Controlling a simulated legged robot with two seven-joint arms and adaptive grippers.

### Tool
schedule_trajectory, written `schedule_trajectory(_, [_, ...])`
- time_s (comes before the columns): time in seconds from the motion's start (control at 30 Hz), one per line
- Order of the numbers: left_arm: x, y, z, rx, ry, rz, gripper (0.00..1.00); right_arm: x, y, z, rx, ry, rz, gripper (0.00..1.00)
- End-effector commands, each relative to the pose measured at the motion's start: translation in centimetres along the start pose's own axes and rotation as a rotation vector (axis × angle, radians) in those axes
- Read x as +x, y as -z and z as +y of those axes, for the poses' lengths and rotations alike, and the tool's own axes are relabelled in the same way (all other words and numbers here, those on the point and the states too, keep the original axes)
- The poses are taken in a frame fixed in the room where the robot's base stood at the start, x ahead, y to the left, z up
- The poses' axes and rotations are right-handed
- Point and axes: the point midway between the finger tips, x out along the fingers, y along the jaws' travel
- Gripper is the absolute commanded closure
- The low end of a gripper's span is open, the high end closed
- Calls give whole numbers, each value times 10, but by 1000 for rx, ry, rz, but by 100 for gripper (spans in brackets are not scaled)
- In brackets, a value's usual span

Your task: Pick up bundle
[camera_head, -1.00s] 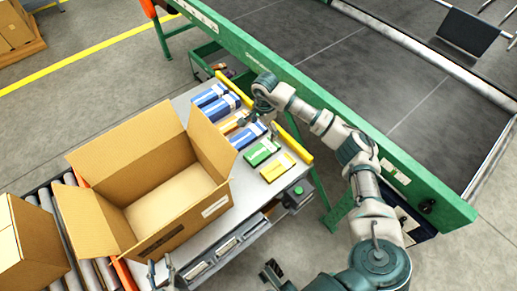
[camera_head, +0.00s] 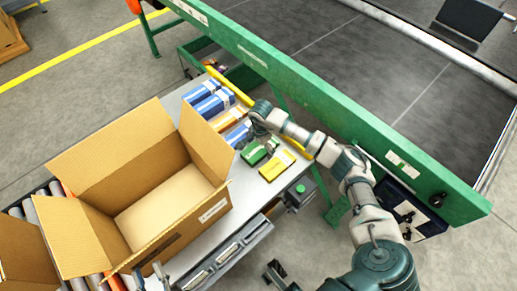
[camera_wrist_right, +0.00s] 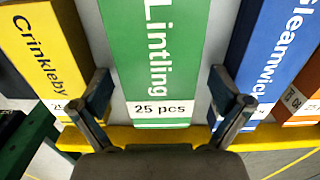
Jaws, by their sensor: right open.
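A row of flat bundles lies on the grey table. The green bundle (camera_head: 254,155), labelled "Lintling 25 pcs", is also in the right wrist view (camera_wrist_right: 158,60). My right gripper (camera_head: 260,142) is open and empty over the green bundle's near end. In the right wrist view its fingers (camera_wrist_right: 160,92) stand apart, one on each side of the green bundle. The yellow bundle (camera_head: 277,165) is on one side and a blue bundle (camera_head: 237,134) on the other. Contact with the table cannot be told. My left gripper (camera_head: 149,279) is at the bottom edge, its two fingers apart, beside the carton.
An open cardboard carton (camera_head: 150,215) stands left of the bundles. An orange bundle (camera_head: 229,118) and more blue bundles (camera_head: 210,97) lie farther along the row. A yellow rail (camera_head: 235,88) edges the table. A green conveyor frame (camera_head: 300,92) runs behind my right arm.

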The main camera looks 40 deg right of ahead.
Motion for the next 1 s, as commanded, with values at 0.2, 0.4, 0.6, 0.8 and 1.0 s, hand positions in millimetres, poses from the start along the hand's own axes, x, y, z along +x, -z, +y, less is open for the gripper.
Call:
schedule_trajectory(0.2, [0,1,-1,-1,0,2,60,-2,-1,0,0,2,1,10])
schedule_trajectory(0.4, [2,-1,-1,0,0,-2,60,-2,-1,-1,0,1,2,60])
schedule_trajectory(0.6, [2,-1,-1,1,0,-2,60,-2,0,0,0,2,0,68])
schedule_trajectory(0.8, [3,-1,-1,2,0,-7,60,-6,0,-1,0,3,1,68])
schedule_trajectory(1.0, [1,-12,-2,7,3,-115,60,-28,0,-1,1,8,2,68])
